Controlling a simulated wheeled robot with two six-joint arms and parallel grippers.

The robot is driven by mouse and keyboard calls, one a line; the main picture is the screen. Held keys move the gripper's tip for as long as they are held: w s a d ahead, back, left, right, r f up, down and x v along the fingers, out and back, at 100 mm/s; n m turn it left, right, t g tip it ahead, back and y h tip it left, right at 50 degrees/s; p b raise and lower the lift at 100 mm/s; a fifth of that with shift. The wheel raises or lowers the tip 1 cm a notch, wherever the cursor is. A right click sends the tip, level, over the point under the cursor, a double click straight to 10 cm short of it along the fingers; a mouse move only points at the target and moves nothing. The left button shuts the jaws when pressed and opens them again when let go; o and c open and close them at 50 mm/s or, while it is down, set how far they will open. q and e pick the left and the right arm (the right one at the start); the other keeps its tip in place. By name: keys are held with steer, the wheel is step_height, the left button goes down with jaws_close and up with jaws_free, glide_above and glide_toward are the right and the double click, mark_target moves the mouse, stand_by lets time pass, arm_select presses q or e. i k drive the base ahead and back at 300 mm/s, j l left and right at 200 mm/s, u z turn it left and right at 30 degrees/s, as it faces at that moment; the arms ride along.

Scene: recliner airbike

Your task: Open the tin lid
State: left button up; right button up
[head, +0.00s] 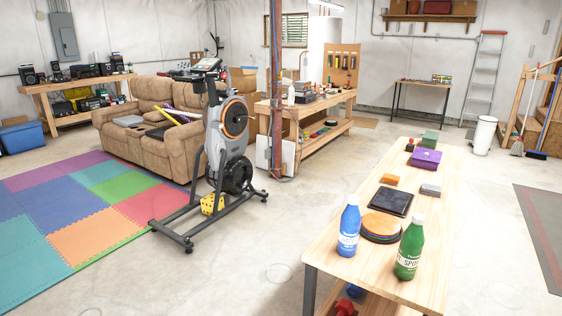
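I cannot tell for sure which thing is the tin. On the long wooden table (337,262) at the right are several small boxes that could be it. A purple box (426,159) with a small mark on its front lies toward the far end. A dark green box (431,139) is behind it. A grey block (430,190) and an orange block (390,179) lie nearer. A small dark red item (409,145) stands left of the purple box. No lid stands visibly open. Neither of my grippers is in view.
A blue bottle (349,227), a green bottle (409,249), a round stack with an orange top (381,225) and a black flat slab (390,201) occupy the table's near half. An exercise bike (222,150) stands left. Concrete floor lies clear between bike and table.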

mark_target(430, 138)
steer(key=i+j+u, duration=0.4)
steer(key=i, duration=0.15)
steer(key=i+u, duration=0.4)
steer(key=i, duration=0.2)
steer(key=i+l+u, duration=0.15)
steer(key=i+u, duration=0.25)
steer(key=i, duration=0.2)
steer(key=i+l+z, duration=0.1)
steer(key=i+z, duration=0.35)
steer(key=i+j+z, duration=0.1)
steer(key=i+z, duration=0.35)
steer(key=i+j+z, duration=0.2)
steer(key=i+z, duration=0.25)
steer(key=i+l+z, duration=0.15)
steer(key=i+z, duration=0.3)
steer(key=i+l+z, duration=0.1)
steer(key=i+z, duration=0.15)
steer(key=z, duration=0.25)
steer(key=i+j+z, duration=0.1)
steer(key=i+z, duration=0.35)
steer(key=i+j+z, duration=0.2)
steer(key=z, duration=0.25)
